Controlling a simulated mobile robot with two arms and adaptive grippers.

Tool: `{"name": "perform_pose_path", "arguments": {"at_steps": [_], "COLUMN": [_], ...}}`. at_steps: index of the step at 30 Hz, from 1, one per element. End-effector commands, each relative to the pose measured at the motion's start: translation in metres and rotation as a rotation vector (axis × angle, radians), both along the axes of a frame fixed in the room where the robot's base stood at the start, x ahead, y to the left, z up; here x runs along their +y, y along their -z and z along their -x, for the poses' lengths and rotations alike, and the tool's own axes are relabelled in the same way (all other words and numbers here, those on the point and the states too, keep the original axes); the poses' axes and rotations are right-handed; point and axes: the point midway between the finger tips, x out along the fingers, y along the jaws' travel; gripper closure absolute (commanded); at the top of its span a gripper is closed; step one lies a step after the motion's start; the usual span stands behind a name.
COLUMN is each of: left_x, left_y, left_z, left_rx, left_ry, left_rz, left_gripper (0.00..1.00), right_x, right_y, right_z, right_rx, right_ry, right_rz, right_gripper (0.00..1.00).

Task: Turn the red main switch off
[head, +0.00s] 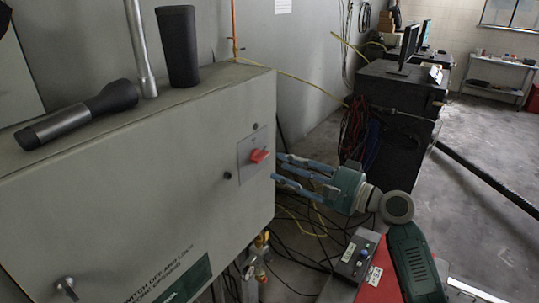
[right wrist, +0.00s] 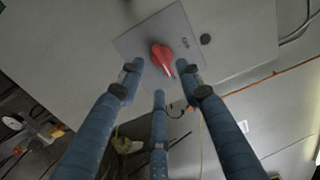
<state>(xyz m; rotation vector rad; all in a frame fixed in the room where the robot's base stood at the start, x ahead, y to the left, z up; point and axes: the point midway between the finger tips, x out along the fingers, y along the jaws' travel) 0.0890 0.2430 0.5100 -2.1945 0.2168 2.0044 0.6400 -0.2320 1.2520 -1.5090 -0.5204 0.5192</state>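The red main switch (head: 259,156) is a rotary knob on a square grey plate (head: 245,165) near the right edge of the cabinet's front. It also shows in the right wrist view (right wrist: 162,57), its handle slanting down to the right. My right gripper (head: 279,169) has three blue fingers and reaches in from the right, its tips near the cabinet's right edge. In the right wrist view, the right gripper's fingers (right wrist: 160,76) are spread and empty, with tips around the knob in the picture; I see no clear contact. My left gripper is not in view.
The grey cabinet (head: 120,190) carries a flashlight (head: 80,114) and a dark cup-like object (head: 177,48) on top. Hoses and cables hang below and behind my right gripper. A black cabinet (head: 395,125) with monitors stands behind. Open floor (head: 490,160) lies to the right.

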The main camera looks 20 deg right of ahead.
Motion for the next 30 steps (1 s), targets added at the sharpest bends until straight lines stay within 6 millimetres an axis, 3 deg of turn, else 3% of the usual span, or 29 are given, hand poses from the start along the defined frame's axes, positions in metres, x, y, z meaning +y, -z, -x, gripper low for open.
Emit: {"name": "perform_pose_path", "arguments": {"at_steps": [3, 9, 15, 22, 27, 30], "left_x": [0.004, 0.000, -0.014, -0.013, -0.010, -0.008], "left_y": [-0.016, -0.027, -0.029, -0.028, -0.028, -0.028], "left_z": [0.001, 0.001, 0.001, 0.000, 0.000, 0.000], "left_rx": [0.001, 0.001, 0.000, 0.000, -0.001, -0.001], "left_ry": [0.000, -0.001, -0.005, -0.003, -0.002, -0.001], "left_rz": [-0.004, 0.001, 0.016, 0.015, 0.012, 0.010], "left_gripper": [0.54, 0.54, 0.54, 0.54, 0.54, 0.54], "right_x": [0.014, 0.031, 0.038, 0.038, 0.038, 0.038], "right_y": [-0.005, -0.003, 0.000, 0.001, 0.001, 0.001], "right_z": [-0.019, -0.041, -0.049, -0.049, -0.049, -0.049], "right_rx": [0.001, 0.000, 0.001, 0.000, 0.001, 0.001], "right_ry": [0.001, 0.001, 0.002, 0.002, 0.002, 0.002], "right_rz": [-0.004, -0.001, 0.001, 0.001, 0.002, 0.002], "right_gripper": [0.65, 0.65, 0.65, 0.65, 0.98, 1.00]}}
